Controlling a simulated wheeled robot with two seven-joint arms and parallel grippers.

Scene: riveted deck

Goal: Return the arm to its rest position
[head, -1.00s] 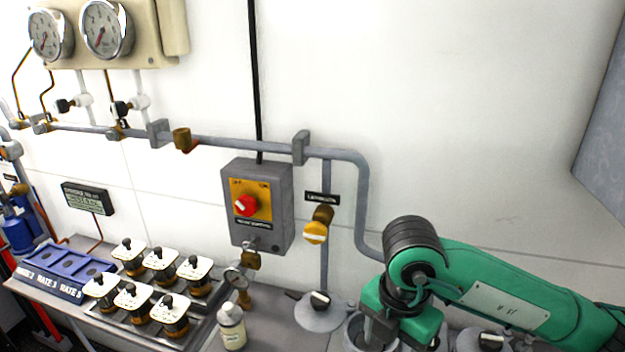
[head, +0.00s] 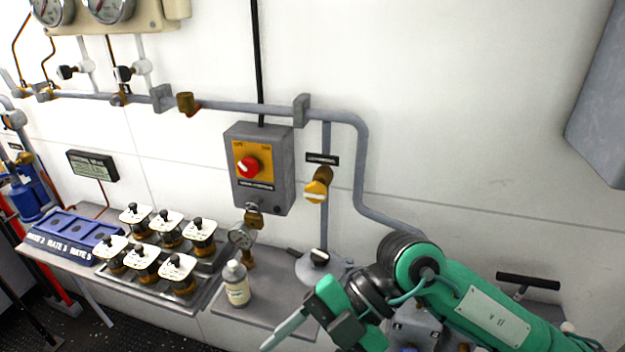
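My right arm, green with dark joints, comes in from the lower right in the head view. Its wrist bends down and to the left over the bench. My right gripper (head: 284,332) is at the bottom edge, with one pale, pointed finger showing. The rest of it is hidden or cut off, so I cannot tell whether it is open or shut. I see nothing held in it. My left arm and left gripper are not in view.
A white bottle (head: 236,284) stands on the bench left of my wrist. Several white-topped jars (head: 176,268) sit in a tray beside a blue rack (head: 75,232). A grey switch box (head: 262,195) with a red knob and a yellow-handled valve (head: 318,186) are on the wall.

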